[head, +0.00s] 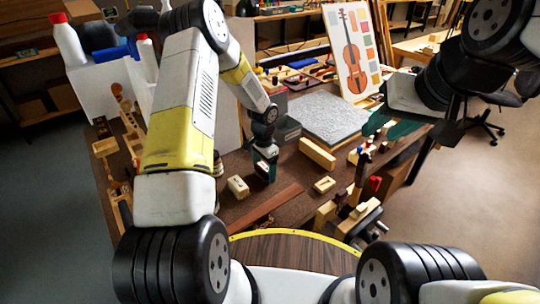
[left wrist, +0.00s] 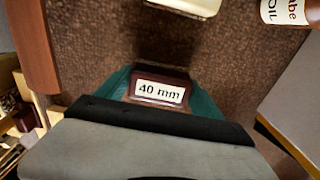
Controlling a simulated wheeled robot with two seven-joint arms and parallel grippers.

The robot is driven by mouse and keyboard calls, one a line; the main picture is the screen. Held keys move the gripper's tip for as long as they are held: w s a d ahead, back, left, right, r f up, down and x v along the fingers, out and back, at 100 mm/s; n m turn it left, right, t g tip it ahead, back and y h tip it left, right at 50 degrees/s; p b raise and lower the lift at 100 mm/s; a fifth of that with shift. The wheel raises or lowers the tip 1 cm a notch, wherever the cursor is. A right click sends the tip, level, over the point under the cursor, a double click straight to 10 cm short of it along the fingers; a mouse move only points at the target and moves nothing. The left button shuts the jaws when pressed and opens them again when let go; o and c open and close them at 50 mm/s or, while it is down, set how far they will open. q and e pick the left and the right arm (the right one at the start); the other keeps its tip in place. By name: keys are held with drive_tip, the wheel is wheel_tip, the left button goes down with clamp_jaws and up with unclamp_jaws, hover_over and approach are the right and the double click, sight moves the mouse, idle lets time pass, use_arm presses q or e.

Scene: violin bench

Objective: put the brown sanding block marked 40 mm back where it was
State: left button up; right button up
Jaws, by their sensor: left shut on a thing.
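The brown sanding block (left wrist: 160,88) shows its white "40 mm" label in the left wrist view, between the green fingers of my left gripper (left wrist: 159,95). In the head view my left gripper (head: 265,168) points down over the brown bench top, and its fingers mostly hide the block. I cannot tell whether the block touches the bench. My right gripper (head: 390,127) is at the right, over the bench's right side, with its green fingers apart and no block seen between them.
A cream block (head: 237,187) stands just left of my left gripper. A reddish wooden strip (head: 271,205) lies in front. A labelled oil bottle (left wrist: 284,12) is close by. A grey slab (head: 325,118) and a long wooden block (head: 317,154) lie to the right. Clamps crowd the right front.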

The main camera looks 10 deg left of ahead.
use_arm(q)
drive_tip(key=shift+f, duration=0.45)
drive_tip(key=shift+f, duration=0.2)
drive_tip(key=o, duration=1.4)
drive_tip(key=shift+o, duration=0.2)
